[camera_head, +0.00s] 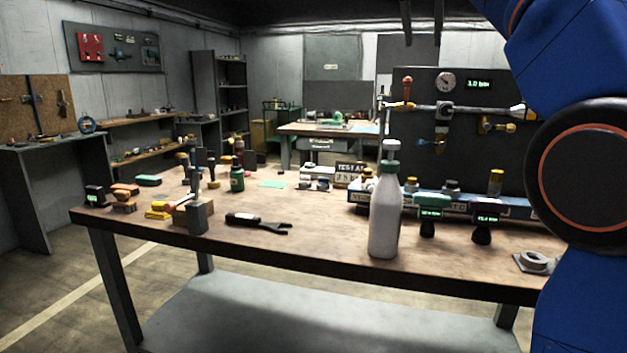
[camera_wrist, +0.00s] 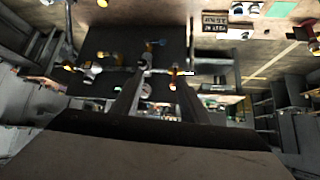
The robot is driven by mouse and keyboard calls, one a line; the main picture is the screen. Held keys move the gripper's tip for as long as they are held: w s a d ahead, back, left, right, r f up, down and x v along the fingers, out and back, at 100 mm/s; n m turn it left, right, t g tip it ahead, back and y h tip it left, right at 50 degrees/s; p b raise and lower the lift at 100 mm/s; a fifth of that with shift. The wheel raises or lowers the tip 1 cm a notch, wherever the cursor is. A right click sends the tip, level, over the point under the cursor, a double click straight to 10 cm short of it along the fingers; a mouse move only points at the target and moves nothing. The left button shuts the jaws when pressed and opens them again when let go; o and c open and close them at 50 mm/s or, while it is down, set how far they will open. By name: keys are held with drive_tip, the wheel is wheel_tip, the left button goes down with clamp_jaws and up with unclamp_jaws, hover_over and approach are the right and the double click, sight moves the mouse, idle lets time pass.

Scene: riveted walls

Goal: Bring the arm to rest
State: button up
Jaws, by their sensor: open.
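My gripper (camera_head: 422,36) shows at the top of the head view as two dark fingertips, apart and with nothing between them. It is in the air above the far side of the workbench (camera_head: 300,248), in front of the dark panel. In the wrist view, which is upside down, my gripper (camera_wrist: 166,80) shows two spread dark fingers with empty space between their tips. My blue arm fills the right side of the head view and hides the bench's right end.
A tall grey bottle (camera_head: 384,215) stands near the bench's front edge. A black tool (camera_head: 257,221) lies left of it. A dark gauge panel (camera_head: 470,148) with pipes and valves rises behind the bench. Small items crowd the left side. The bench front centre is mostly bare.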

drive_tip(key=s+d+f+n+g+y, duration=0.1)
drive_tip(key=s+f, duration=1.1)
drive_tip(key=f, duration=0.7)
drive_tip(key=s+d+f+n+g+y, duration=0.1)
drive_tip(key=s+d+f+n, duration=0.1)
drive_tip(key=s+f, duration=1)
drive_tip(key=s+d+f+n+g+y, duration=0.1)
drive_tip(key=s+f, duration=1.1)
drive_tip(key=f, duration=1.4)
drive_tip(key=shift+s+d+f+n+y, duration=0.25)
drive_tip(key=shift+f+n+y, duration=0.2)
drive_tip(key=shift+n, duration=0.25)
